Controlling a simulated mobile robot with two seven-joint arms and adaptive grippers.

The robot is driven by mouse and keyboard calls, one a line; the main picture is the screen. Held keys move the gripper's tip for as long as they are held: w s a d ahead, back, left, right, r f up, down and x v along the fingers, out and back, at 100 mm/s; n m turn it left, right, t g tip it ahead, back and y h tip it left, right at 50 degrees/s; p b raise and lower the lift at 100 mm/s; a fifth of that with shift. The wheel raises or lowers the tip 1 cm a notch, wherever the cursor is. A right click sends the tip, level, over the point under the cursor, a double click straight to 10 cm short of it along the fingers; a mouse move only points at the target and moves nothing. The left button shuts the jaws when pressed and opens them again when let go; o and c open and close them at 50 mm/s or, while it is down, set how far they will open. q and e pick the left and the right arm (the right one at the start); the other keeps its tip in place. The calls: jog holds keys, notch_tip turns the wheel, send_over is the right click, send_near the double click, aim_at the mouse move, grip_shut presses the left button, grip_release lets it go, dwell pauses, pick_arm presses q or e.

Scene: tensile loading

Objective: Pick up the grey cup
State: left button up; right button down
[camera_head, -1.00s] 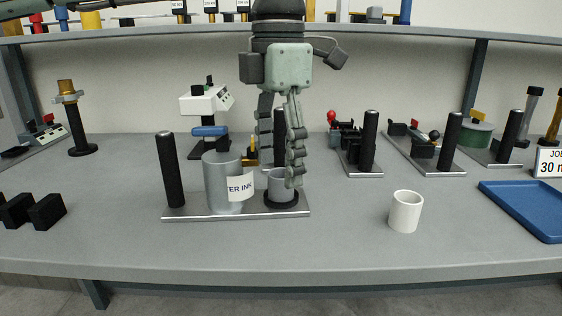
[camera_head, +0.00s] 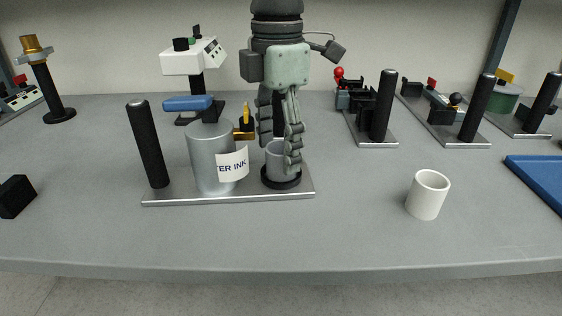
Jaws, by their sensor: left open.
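The grey cup (camera_head: 275,168) stands upright on a round black base at the right end of a metal plate (camera_head: 228,197). My left gripper (camera_head: 279,152) points down at the cup from above, with its fingers apart. One finger overlaps the cup's right side in the view and hides part of it; the other ends near the rim's left side. I cannot tell whether either finger touches the cup. My right gripper is not in view.
On the same plate stand a larger grey can (camera_head: 207,160) with a paper label and a black post (camera_head: 147,145). A white cup (camera_head: 427,194) stands to the right, near a blue tray (camera_head: 540,180). The front of the table is mostly clear.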

pick_arm(q)
jog(key=shift+f, duration=0.45)
jog(key=c, duration=1.2)
jog(key=shift+r, duration=0.1)
